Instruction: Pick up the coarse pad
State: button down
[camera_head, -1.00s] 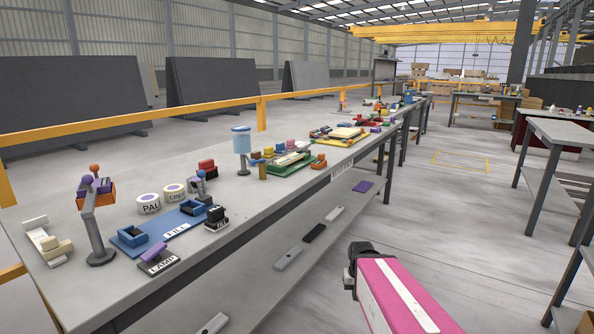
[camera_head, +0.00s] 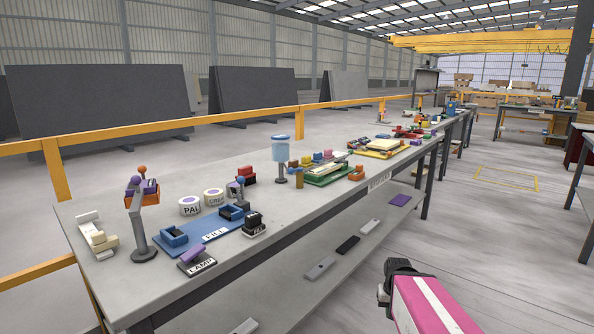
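I cannot pick out with certainty which item is the coarse pad; labels at this distance are too small to read. A long grey workbench (camera_head: 300,215) runs from the lower left into the distance with many small items on it. A green tray (camera_head: 326,174) with pale flat pieces lies mid-bench, and a yellow tray (camera_head: 383,150) with a cream block lies farther along. A pink and white part of my arm with a dark end shows at the lower right, beside the bench. My gripper's fingers do not show.
A lower shelf holds several bars and a purple piece (camera_head: 399,200). Floor (camera_head: 480,240) right of the bench is clear.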

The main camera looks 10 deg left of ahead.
aim_at(293, 163)
jog(key=i+u, duration=0.1)
jog(key=u, duration=0.65)
